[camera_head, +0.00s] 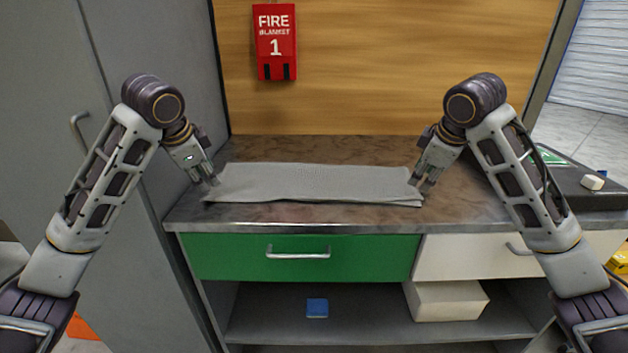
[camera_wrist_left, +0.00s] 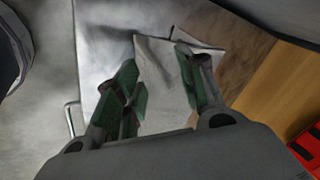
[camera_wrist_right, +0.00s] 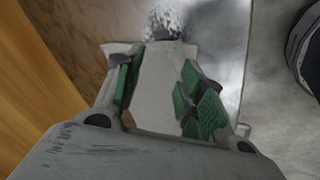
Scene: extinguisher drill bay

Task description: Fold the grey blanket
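The grey blanket (camera_head: 310,184) lies on the counter as a long, flat strip running left to right, with layered edges at the front right. My left gripper (camera_head: 211,182) is at its left end, pointing down. In the left wrist view the fingers stand apart, with the blanket (camera_wrist_left: 163,85) showing between them. My right gripper (camera_head: 422,184) is at the right end. In the right wrist view its fingers also stand apart, with the blanket (camera_wrist_right: 158,90) between them. I cannot tell whether any fingertip touches the cloth.
The counter (camera_head: 380,150) is clear behind the blanket and along its front edge (camera_head: 300,214). A dark case (camera_head: 590,190) with a small white block (camera_head: 592,182) is at the right. A red fire-blanket box (camera_head: 275,42) hangs on the wooden wall. A grey cabinet (camera_head: 150,60) stands left.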

